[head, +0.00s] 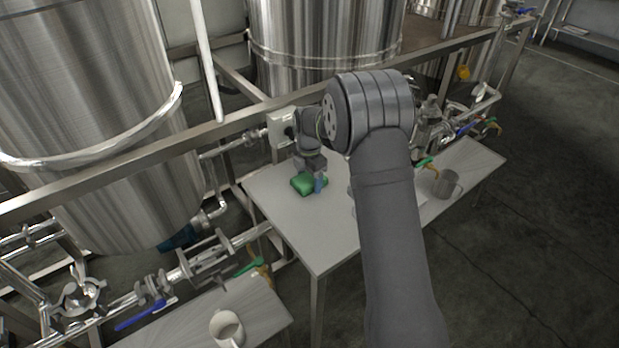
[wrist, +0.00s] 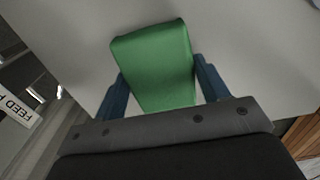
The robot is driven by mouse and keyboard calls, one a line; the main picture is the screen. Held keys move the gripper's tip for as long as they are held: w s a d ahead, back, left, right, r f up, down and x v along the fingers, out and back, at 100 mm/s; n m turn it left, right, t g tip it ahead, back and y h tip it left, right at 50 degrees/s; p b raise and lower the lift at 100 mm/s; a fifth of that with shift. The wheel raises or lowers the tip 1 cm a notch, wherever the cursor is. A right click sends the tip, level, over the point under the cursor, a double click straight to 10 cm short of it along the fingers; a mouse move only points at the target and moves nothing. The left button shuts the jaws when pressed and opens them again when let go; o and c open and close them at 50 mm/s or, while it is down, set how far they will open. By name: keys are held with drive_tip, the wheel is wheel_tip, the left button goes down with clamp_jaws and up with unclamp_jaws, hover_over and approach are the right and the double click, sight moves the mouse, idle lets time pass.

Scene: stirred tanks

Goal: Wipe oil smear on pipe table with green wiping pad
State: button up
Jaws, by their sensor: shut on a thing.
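The green wiping pad (head: 303,183) is at the left part of the grey pipe table (head: 310,237) in the head view. In the wrist view the pad (wrist: 157,66) sits between the two blue fingers of my gripper (wrist: 165,88), which is shut on it. The gripper (head: 318,184) also shows in the head view, low over the table top. I cannot tell whether the pad touches the table. No oil smear can be made out; my arm hides part of the table's middle.
A grey mug (head: 445,184) stands on the table's right part, near pipes and valves. A second table (head: 262,308) at lower left holds a white mug (head: 227,328). Large steel tanks (head: 85,110) and a metal rail stand behind. The table's front left is clear.

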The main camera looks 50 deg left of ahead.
sight(336, 171)
drive_tip(key=shift+w, duration=5.35)
wheel_tip(336, 171, up, 8)
drive_tip(key=shift+d+r, duration=0.1)
